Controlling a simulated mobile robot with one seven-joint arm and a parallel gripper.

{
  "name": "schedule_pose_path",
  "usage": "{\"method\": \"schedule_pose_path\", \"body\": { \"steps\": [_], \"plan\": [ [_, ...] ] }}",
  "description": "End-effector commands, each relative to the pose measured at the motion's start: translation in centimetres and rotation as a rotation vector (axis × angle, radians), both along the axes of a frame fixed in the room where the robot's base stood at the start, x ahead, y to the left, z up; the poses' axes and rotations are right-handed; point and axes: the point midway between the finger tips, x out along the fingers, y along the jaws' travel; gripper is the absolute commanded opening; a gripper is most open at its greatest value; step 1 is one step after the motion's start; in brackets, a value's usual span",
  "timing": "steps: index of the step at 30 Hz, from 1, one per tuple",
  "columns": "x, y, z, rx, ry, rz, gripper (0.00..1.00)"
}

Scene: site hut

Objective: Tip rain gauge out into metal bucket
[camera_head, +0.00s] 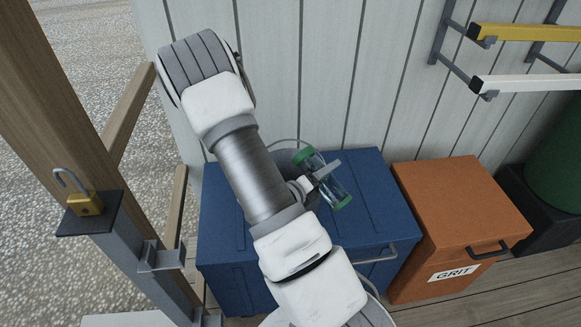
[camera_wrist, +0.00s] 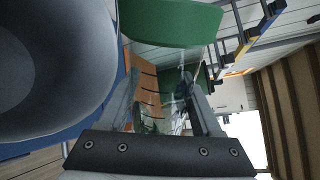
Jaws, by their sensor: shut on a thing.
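The rain gauge, a clear tube with green ends (camera_head: 341,202), is in my gripper (camera_head: 325,172) above the blue chest. It lies slanted in the head view, from upper left to lower right. In the wrist view one green end (camera_wrist: 170,22) is close to the camera, and my gripper (camera_wrist: 165,100) is shut on the clear tube. The metal bucket (camera_head: 286,158) stands on the chest just left of the gauge, mostly hidden behind my arm. Its grey rounded side (camera_wrist: 50,65) fills the wrist view's left. I cannot tell whether water is in the gauge.
The blue chest (camera_head: 232,235) stands against the plank wall. An orange grit box (camera_head: 450,205) is to its right, with a green barrel (camera_head: 558,160) beyond. Wall rails (camera_head: 525,82) are at the upper right. A post with a padlock (camera_head: 86,204) is at the left.

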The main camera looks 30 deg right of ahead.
Motion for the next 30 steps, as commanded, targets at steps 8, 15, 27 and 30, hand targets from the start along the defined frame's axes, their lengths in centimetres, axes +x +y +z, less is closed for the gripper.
{"method": "schedule_pose_path", "body": {
  "steps": [8, 15, 27, 30],
  "plan": [
    [0.4, 0.0, -0.3, -0.021, 0.136, 0.001, 0.06],
    [1.0, 0.2, -0.6, -0.030, 0.202, 0.000, 0.06],
    [1.5, 0.2, -0.6, -0.039, 0.260, 0.000, 0.06],
    [1.6, 0.3, -0.6, -0.041, 0.272, 0.000, 0.06]
  ]
}}
